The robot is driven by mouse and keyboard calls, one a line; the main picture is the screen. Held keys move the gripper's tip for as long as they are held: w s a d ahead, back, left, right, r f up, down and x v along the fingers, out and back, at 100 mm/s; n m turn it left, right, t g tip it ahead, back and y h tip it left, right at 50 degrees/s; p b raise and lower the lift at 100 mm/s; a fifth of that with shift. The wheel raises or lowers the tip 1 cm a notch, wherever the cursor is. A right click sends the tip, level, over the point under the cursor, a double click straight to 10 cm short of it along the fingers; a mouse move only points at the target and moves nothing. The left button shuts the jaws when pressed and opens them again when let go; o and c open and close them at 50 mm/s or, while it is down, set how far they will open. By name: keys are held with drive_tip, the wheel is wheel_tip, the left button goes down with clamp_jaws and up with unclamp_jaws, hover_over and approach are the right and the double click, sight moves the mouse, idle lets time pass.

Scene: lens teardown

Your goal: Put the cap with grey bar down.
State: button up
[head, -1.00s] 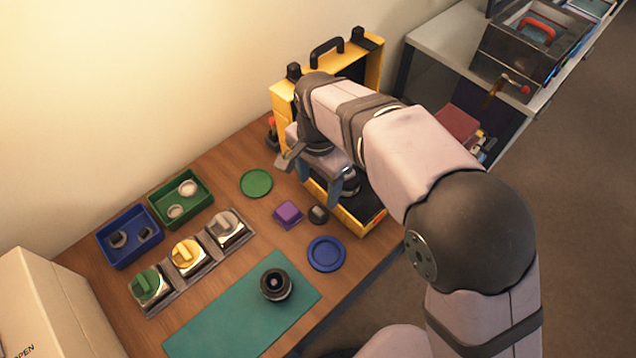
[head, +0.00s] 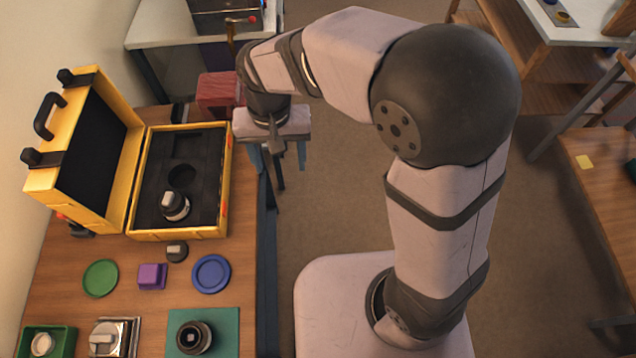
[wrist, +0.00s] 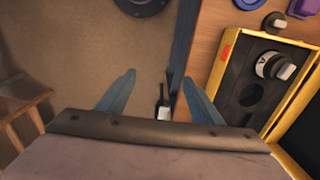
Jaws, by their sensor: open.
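A round black piece with a pale grey bar on top (head: 174,205) stands in the dark foam of the open yellow case (head: 222,160). It also shows in the wrist view (wrist: 272,66). A smaller dark cap with a grey bar (head: 176,250) lies on the table in front of the case; the wrist view shows it too (wrist: 276,20). I cannot tell which of the two the task means. My gripper (head: 277,158) is open beyond the table's right edge, clear of both pieces. Its fingers (wrist: 158,80) show no held piece between them.
An empty round foam pocket (head: 182,176) lies behind the black piece. A green disc (head: 100,278), a purple block (head: 152,276) and a blue disc (head: 212,273) lie on the table. A dark lens part (head: 194,337) stands on the teal mat (head: 230,325). A red box (head: 218,95) is behind my gripper.

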drive_tip(key=s+d+f, duration=0.1)
drive_tip(key=s+d, duration=0.3)
drive_tip(key=d, duration=0.6)
drive_tip(key=s+d+f, duration=0.2)
drive_tip(key=s+d, duration=0.2)
drive_tip(key=d, duration=0.5)
drive_tip(key=shift+d, duration=0.35)
drive_tip(key=shift+s, duration=0.1)
drive_tip(key=shift+c, duration=1.6)
